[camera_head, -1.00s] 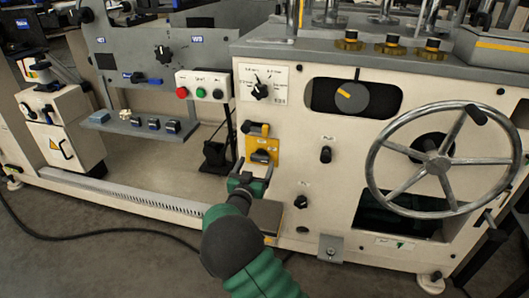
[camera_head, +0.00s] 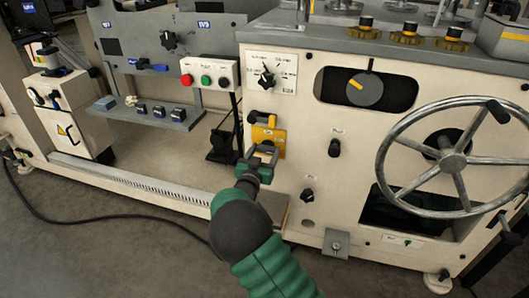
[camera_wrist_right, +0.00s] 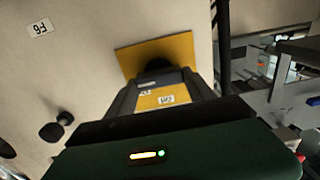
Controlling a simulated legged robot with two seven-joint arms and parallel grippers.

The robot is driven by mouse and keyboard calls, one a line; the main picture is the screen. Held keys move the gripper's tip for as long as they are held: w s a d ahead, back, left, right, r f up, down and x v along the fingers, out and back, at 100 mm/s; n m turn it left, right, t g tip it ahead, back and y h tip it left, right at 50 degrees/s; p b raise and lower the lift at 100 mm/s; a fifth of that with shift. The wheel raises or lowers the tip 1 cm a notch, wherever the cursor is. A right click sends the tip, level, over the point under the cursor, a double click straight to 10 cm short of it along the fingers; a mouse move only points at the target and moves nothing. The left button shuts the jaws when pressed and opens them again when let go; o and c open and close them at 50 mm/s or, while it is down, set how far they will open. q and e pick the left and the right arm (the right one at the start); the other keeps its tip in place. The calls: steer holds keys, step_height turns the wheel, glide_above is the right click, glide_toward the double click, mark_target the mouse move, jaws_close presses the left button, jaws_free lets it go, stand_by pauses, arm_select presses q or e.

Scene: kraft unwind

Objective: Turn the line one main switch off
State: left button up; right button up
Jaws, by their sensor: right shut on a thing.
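The main switch shows as a yellow plate (camera_head: 279,138) on the cream machine front, with a black part at its upper edge. In the right wrist view the yellow plate (camera_wrist_right: 180,50) has a dark round shaft and a dark handle with a yellow label (camera_wrist_right: 160,98) in front of it. My right gripper (camera_head: 261,153) is at the plate's lower part, its fingers on both sides of the handle and shut on it. The gripper partly hides the switch in the head view. My left gripper is not in view.
A black knob (camera_head: 335,148) and a smaller one (camera_head: 307,195) sit right of the switch. A large handwheel (camera_head: 385,165) stands out further right. A selector dial (camera_head: 267,79) is above. A red and green button box (camera_head: 208,76) is at the upper left.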

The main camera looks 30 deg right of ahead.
steer(key=shift+p, duration=0.5)
steer(key=n+p, duration=0.7)
steer(key=p, duration=0.3)
steer(key=shift+w+a+r+p, duration=0.1)
steer(key=shift+a+p, duration=0.05)
steer(key=shift+p, duration=0.15)
steer(key=shift+n+p, duration=0.4)
steer(key=shift+n, duration=0.1)
steer(key=n+p, duration=0.1)
steer(key=n, duration=0.2)
steer(key=n+p, duration=0.1)
steer(key=shift+w+a+f+n+p, duration=0.1)
steer(key=shift+f+n+p, duration=0.15)
steer(key=shift+n+p, duration=0.1)
steer(key=shift+f+n+p, duration=0.15)
steer(key=shift+n+p, duration=0.25)
steer(key=shift+n, duration=0.85)
steer(key=shift+f+n, duration=0.15)
steer(key=shift+n, duration=1.25)
steer(key=shift+a, duration=0.1)
steer(key=o, duration=1.4)
steer(key=shift+w, duration=0.1)
